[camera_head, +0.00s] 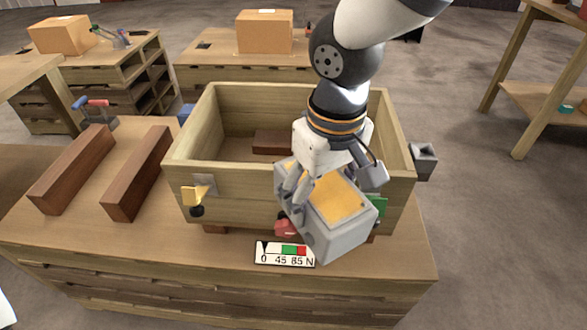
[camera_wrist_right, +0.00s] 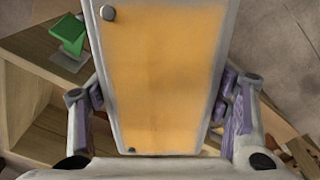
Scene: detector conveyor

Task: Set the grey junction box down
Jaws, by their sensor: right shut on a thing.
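The grey junction box (camera_head: 338,238) has an orange-yellow face framed in grey. It sits tilted in my right gripper (camera_head: 328,182), in front of the wooden crate's near wall in the head view. The right gripper is shut on its two sides. In the right wrist view, the orange face of the junction box (camera_wrist_right: 165,65) fills the middle, with the finger pads of my right gripper (camera_wrist_right: 160,115) along both sides. The box appears to be held up, though its underside is hidden. My left gripper is out of view.
The open wooden crate (camera_head: 192,150) stands on the workbench (camera_head: 130,240), with a brown block (camera_head: 270,141) inside. A force scale label (camera_head: 285,254) is in front. Two brown beams (camera_head: 140,172) lie left. A green part (camera_head: 377,206) is on the crate's right front. Bench left of the crate has free room.

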